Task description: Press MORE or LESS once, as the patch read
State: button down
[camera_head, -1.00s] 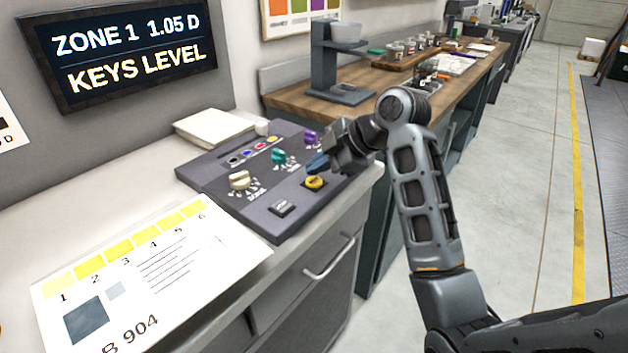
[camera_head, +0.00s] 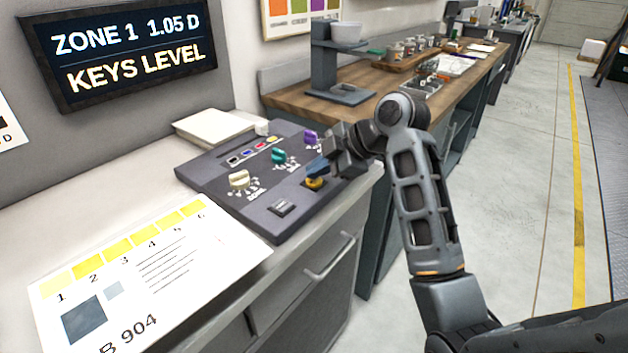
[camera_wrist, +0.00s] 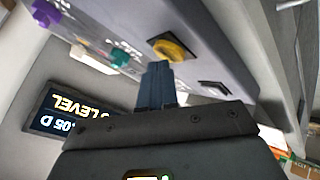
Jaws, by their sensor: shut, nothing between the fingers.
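The dark console (camera_head: 235,200) lies on the light counter. A yellow round button (camera_head: 314,184) sits near its right edge and also shows in the wrist view (camera_wrist: 172,48). I cannot read MORE or LESS on either. My gripper (camera_head: 315,173) is shut and empty, its blue-grey fingertips at the yellow button and partly covering it in the head view. In the wrist view the fingertips (camera_wrist: 158,68) are just beside the button; I cannot tell whether they touch. The screen (camera_head: 130,52) reads "ZONE 1 1.05 D" and "KEYS LEVEL".
Cream (camera_head: 239,179), teal (camera_head: 278,157) and purple (camera_head: 310,138) knobs stand up from the console. A printed sheet (camera_head: 150,265) with yellow patches numbered 1 to 6 lies in front. A paper stack (camera_head: 212,127) is behind. A wooden bench (camera_head: 300,98) stands beyond.

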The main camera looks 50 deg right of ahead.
aim_at(319, 182)
jog(key=shift+f, duration=0.4)
dwell(0.5)
jog(key=shift+r, duration=0.15)
jog(key=shift+r+p, duration=0.65)
jog(key=shift+r, duration=0.15)
notch_tip(319, 182, up, 5)
jog(key=p, duration=0.4)
jog(key=shift+s, duration=0.1)
dwell(0.8)
